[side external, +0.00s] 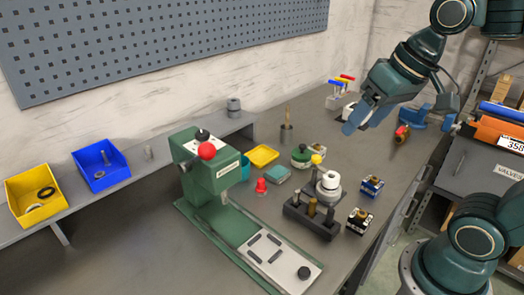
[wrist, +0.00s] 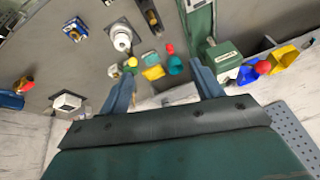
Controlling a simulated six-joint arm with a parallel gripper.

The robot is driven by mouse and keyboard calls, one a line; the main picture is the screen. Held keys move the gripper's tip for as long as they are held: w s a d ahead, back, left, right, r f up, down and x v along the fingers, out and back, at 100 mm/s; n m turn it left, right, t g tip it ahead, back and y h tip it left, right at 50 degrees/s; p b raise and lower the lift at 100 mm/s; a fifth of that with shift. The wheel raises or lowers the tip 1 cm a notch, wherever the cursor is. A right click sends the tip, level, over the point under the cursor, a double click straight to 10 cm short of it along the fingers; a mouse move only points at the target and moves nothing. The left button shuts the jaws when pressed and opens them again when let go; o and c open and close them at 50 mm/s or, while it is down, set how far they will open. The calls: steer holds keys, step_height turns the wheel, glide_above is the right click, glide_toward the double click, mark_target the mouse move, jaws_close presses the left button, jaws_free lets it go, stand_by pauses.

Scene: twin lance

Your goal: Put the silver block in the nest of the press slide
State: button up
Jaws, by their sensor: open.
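My gripper (side external: 380,124) is open and empty, raised above the back right of the bench; its blue fingers also show spread apart in the wrist view (wrist: 160,70). A small silver and dark block (side external: 360,220) lies near the bench's right edge; it may be the silver block, but it is too small to be sure. The green press (side external: 212,180) stands left of centre with a red ball knob. Its slide (side external: 278,252) is a pale plate with dark slots and a black knob, toward the front. I cannot make out which recess is the nest.
A blue-sided block (side external: 372,186) lies beyond the silver one. A dark rack (side external: 312,222) with upright pegs stands between the press and the blocks. Yellow (side external: 35,193) and blue (side external: 102,166) bins sit at left. A pegboard (side external: 165,45) hangs on the back wall.

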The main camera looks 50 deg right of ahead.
steer(key=s+f+n, duration=0.2)
steer(key=s+f, duration=0.1)
steer(key=s, duration=0.2)
steer(key=shift+s+d+t+h, duration=0.15)
steer(key=shift+d+t+h, duration=0.15)
steer(key=shift+d+t, duration=0.1)
steer(key=shift+o, duration=0.4)
